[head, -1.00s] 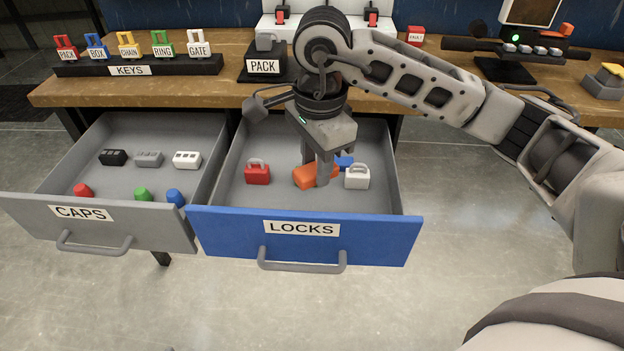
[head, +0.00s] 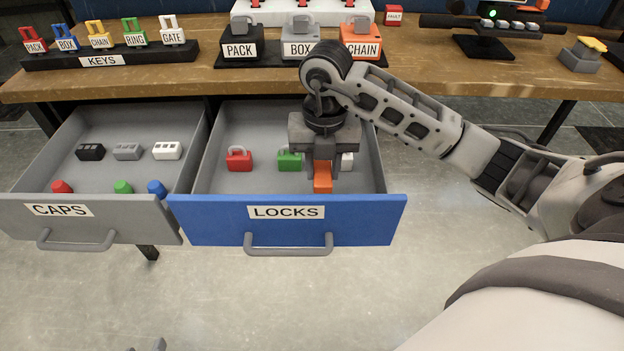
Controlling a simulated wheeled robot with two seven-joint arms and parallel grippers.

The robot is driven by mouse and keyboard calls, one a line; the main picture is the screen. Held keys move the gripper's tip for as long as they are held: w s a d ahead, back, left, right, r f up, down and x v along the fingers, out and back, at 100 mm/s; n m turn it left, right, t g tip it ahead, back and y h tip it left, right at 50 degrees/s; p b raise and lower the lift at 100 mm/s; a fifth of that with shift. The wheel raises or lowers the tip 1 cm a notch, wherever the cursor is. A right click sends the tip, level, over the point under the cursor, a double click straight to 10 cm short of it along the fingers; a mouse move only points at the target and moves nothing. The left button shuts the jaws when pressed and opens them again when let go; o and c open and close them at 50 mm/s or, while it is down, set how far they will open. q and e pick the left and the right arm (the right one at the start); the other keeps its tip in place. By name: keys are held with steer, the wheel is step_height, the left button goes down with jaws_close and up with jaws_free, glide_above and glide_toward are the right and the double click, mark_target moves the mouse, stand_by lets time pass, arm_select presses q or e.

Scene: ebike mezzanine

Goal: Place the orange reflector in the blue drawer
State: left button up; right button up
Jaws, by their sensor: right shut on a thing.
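The orange reflector (head: 322,180) is between the fingers of my right gripper (head: 323,168), which is shut on it. It is seen end on, inside the outline of the open blue drawer (head: 358,220) labelled LOCKS, close behind its front panel. I cannot tell whether it touches the drawer floor. Small grey tips at the bottom edge (head: 150,346) look like my left gripper; its opening cannot be judged.
The blue drawer also holds a red lock (head: 239,160), a green lock (head: 288,160) and a white lock (head: 347,161) partly hidden by my gripper. The open grey CAPS drawer (head: 110,224) is on the left. The wooden bench (head: 200,83) is behind.

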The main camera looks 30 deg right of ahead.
mark_target(323, 171)
steer(key=shift+f, duration=3.25)
steer(key=shift+f+b, duration=0.1)
steer(key=shift+b, duration=0.2)
steer(key=o, duration=1)
steer(key=shift+c, duration=0.2)
step_height(323, 171, up, 12)
steer(key=shift+r+p, duration=0.15)
steer(key=shift+p, duration=0.55)
